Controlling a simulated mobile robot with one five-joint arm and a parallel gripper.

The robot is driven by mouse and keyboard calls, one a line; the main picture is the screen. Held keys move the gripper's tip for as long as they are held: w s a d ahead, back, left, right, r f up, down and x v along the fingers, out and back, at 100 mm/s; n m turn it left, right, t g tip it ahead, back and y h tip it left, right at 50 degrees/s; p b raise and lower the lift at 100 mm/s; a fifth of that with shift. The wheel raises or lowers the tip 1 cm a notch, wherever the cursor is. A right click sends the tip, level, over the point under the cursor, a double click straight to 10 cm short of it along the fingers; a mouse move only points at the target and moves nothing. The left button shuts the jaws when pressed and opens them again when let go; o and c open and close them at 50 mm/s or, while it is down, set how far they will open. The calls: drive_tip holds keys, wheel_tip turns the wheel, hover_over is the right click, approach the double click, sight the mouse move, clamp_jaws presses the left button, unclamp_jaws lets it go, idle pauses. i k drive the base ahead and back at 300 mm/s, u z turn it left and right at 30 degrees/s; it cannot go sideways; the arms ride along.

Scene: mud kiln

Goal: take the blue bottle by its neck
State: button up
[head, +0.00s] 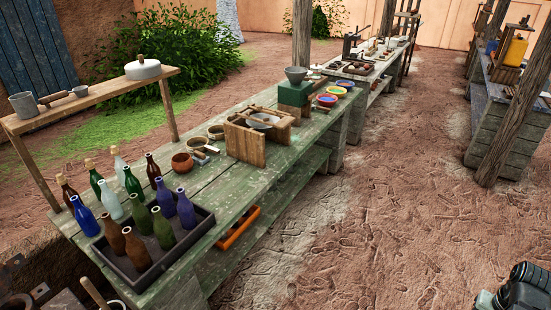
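The blue bottle (84,216) stands upright on the near left end of the green wooden table (215,185), just left of the dark tray (182,249). Its narrow neck points up and is uncovered. A brown bottle (67,192) stands close behind it, and a pale glass bottle (111,201) stands to its right. Two violet-blue bottles (186,209) stand farther right. My gripper's fingers do not show. A dark jointed part at the lower right corner looks like part of my arm, far from the bottle.
Several brown and green bottles crowd around, some in the tray. A raised shelf (95,98) with a mug (24,104) and a lidded pot (143,69) runs behind them. A wooden box (258,138) and bowls stand farther along. Open dirt floor (385,210) lies to the right.

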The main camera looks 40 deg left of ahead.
sight(185, 208)
drive_tip(key=u, duration=0.05)
drive_tip(key=i, duration=0.9)
drive_tip(key=u, duration=3.95)
drive_tip(key=i, duration=1)
drive_tip(key=z, duration=0.05)
